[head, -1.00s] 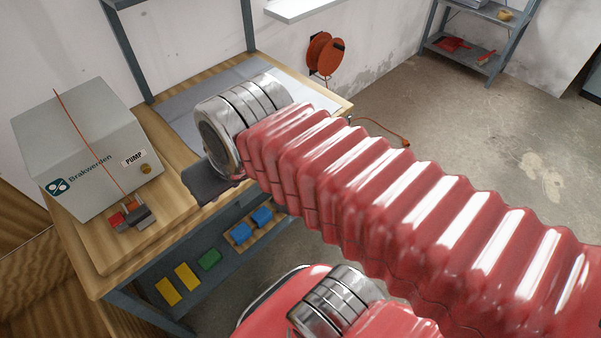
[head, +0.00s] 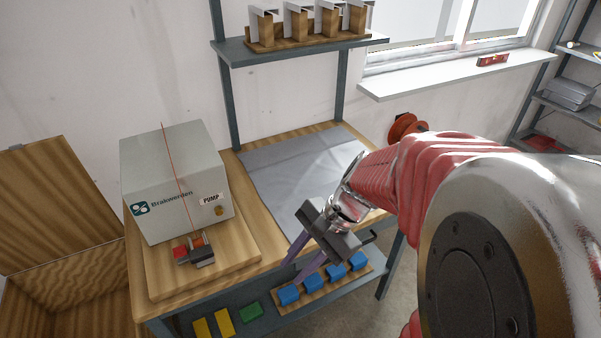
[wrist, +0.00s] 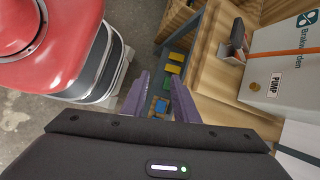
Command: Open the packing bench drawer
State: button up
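The packing bench (head: 262,228) has a wooden top on a blue-grey frame; it also shows in the wrist view (wrist: 212,62). I cannot clearly make out the drawer or its handle; my gripper and arm cover part of the bench front. My gripper (head: 292,272) is at the bench's front edge in the head view, its purple fingers pointing down and left. In the wrist view my gripper (wrist: 160,78) has its two fingers apart with nothing held between them. Blue blocks on the lower shelf show beyond the fingers.
A grey mat (head: 300,170) covers the right. Blue blocks (head: 312,284) and yellow pieces (head: 224,322) lie below. An open wooden crate (head: 70,275) is at left.

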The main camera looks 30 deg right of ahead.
jog(key=w+d+f+m+t+y, duration=0.25)
jog(key=d+f+m+t, duration=0.2)
jog(key=d+m, duration=0.4)
jog(key=w+d+f+m+t+y, duration=0.1)
jog(key=w+d+f+m+t, duration=0.35)
jog(key=m, duration=0.65)
jog(key=s+d+f+m+t+h, duration=0.2)
jog(key=s+d+f+m+h, duration=0.2)
jog(key=d+f+m, duration=0.4)
jog(key=s+d+f+m+t+h, duration=0.3)
jog(key=d+f+m, duration=0.4)
jog(key=m, duration=0.4)
jog(key=shift+s+d+f+h, duration=0.4)
jog(key=shift+s+d+h, duration=0.5)
jog(key=shift+h, duration=0.15)
jog(key=shift+w+m, duration=0.1)
jog(key=shift+m, duration=0.15)
jog(key=x, duration=1.3)
jog(key=shift+w+a, duration=0.15)
jog(key=shift+w, duration=0.2)
jog(key=shift+c, duration=0.4)
